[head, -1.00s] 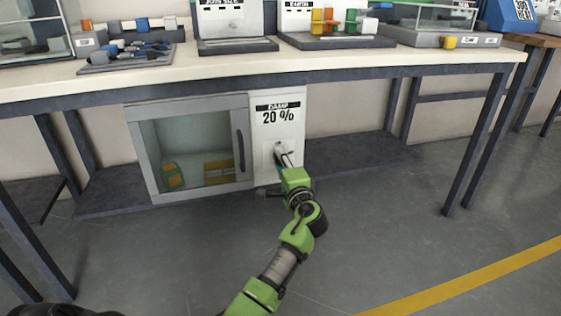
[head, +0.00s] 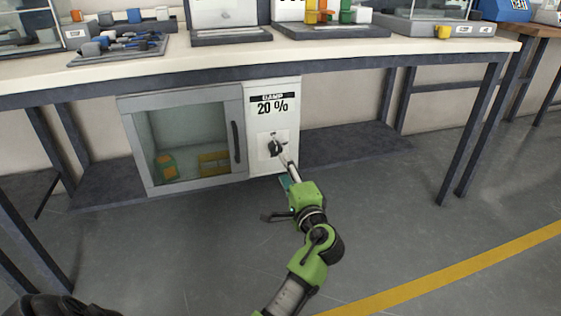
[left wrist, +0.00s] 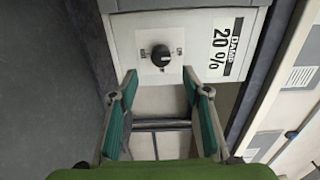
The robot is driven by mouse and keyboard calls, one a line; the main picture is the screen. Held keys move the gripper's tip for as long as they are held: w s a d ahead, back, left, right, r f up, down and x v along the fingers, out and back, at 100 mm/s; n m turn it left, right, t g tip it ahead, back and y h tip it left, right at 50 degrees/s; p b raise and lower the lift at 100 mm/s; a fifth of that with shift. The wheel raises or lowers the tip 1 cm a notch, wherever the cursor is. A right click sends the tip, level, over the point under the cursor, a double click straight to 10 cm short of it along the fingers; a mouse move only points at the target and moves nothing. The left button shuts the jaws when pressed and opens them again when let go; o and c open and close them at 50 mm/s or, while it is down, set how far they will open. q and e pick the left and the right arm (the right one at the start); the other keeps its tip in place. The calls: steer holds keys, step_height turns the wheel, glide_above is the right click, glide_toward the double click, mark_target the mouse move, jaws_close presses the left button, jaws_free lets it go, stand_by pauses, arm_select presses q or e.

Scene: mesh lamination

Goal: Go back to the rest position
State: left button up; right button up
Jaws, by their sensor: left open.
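My left gripper (head: 284,169) is in front of the white control panel (head: 286,98) under the bench in the head view. In the left wrist view its two teal-lined fingers (left wrist: 159,80) are spread apart with nothing between them. A black round knob (left wrist: 161,55) on the panel lies beyond the fingertips, apart from them. The knob also shows in the head view (head: 273,147), partly behind the fingertips. The panel label reads "DAMP 20 %" (head: 272,104). My right gripper cannot be made out.
A glass-door cabinet (head: 240,110) with boxes inside adjoins the panel, its door shut. The bench top (head: 215,57) is above the arm, with trays and devices on it. Table legs (head: 474,135) stand at right. The grey floor (head: 400,240) is clear.

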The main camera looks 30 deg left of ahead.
arm_select(q)
steer(key=shift+v, duration=0.9)
